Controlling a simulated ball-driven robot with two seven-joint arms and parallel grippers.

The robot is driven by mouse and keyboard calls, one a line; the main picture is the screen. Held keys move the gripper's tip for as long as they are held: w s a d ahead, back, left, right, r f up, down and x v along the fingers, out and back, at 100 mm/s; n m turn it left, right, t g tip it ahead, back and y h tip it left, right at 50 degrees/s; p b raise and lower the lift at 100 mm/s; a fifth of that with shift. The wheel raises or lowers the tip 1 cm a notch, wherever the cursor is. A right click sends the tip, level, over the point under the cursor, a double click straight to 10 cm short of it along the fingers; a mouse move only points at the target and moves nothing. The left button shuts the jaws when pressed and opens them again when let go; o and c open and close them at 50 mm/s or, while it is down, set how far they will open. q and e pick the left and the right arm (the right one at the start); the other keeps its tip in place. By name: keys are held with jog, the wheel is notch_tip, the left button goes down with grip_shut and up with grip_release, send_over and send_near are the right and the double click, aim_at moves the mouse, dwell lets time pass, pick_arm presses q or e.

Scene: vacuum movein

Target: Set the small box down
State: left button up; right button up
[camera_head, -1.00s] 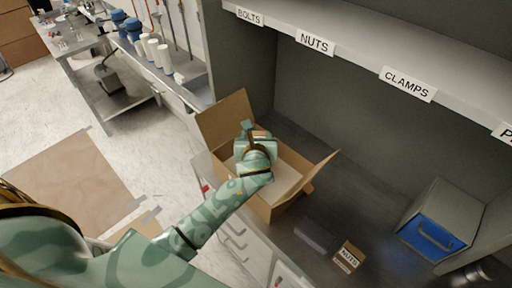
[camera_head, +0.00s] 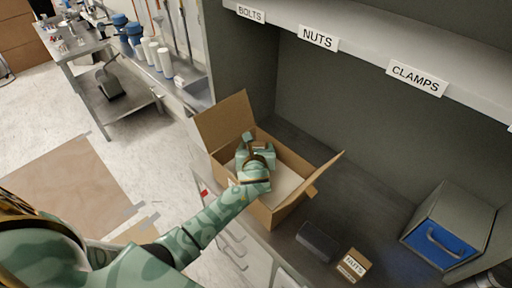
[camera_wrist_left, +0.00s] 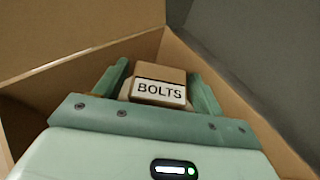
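The small box labelled BOLTS (camera_wrist_left: 160,88) shows in the left wrist view between the two fingers of my left gripper (camera_wrist_left: 157,84). The fingers appear to press on both its sides. In the head view my left gripper (camera_head: 259,149) reaches down into an open cardboard box (camera_head: 289,208), whose flaps stand out. The hand mostly hides the small box there. I cannot tell whether the small box touches the floor of the cardboard box. My right gripper is not in view.
A small NUTS box (camera_head: 353,265) and a dark block (camera_head: 318,241) lie on the dark counter right of the cardboard box. A grey bin with a blue front (camera_head: 436,243) stands farther right. A labelled shelf (camera_head: 360,50) overhangs the back.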

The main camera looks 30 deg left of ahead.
pick_arm(q)
jog(key=shift+o, duration=0.2)
jog(key=shift+r, duration=0.15)
jog(key=shift+s+d+r, duration=0.15)
jog(key=shift+s, duration=0.15)
jog(key=p+v, duration=0.3)
jog(key=v, duration=0.8)
jog(key=shift+s, duration=0.15)
